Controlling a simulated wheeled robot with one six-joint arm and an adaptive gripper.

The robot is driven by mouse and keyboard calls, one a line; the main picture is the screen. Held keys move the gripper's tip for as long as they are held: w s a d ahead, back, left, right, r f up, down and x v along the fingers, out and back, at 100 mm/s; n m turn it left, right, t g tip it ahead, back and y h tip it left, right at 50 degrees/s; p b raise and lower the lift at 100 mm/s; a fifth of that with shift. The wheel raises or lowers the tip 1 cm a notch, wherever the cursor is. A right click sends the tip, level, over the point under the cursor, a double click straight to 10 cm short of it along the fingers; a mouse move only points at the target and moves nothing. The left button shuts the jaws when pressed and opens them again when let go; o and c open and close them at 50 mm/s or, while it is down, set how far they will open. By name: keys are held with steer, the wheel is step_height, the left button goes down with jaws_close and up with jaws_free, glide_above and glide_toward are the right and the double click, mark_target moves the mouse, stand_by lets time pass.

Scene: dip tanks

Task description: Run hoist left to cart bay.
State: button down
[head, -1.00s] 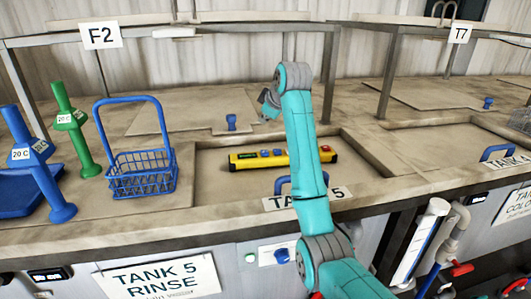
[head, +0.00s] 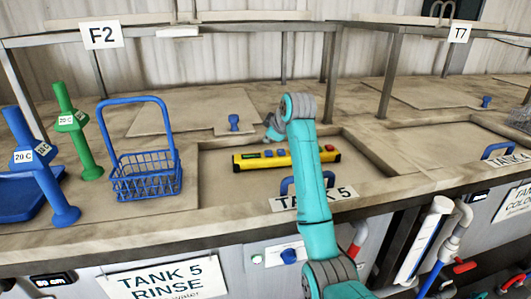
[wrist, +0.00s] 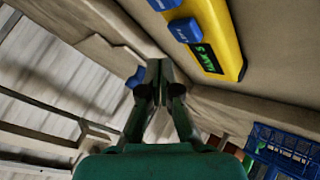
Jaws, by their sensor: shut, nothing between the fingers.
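The yellow hoist pendant (head: 305,157) lies on the sunken lid of tank 5. It has a dark display (head: 248,156) at its left end, two blue buttons (head: 275,153) beside that and a red button (head: 330,149) at its right end. In the wrist view the pendant (wrist: 226,30) shows close up, with a blue button (wrist: 184,30) and green display text (wrist: 205,55) reading TANK 5. My gripper (head: 270,134) is shut and empty, behind the pendant's left half and apart from it. Its fingertips also show in the wrist view (wrist: 159,66). No hoist or cart bay is recognisable.
A blue wire basket (head: 146,178) stands left of the pendant, beside green (head: 78,130) and blue (head: 45,170) posts. A blue handle (head: 307,184) and the TANK 5 plate (head: 315,198) are in front. A small blue knob (head: 234,122) stands behind. Shelf posts (head: 394,75) rise behind.

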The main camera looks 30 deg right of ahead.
mark_target(269, 153)
steer(key=shift+s+d+f, duration=0.1)
steer(key=shift+f, duration=0.7)
steer(key=shift+f, duration=0.25)
stand_by(0.8)
steer(key=shift+f, duration=0.2)
steer(key=shift+f, duration=0.45)
stand_by(1.0)
steer(key=shift+r, duration=0.9)
steer(key=shift+r, duration=2.45)
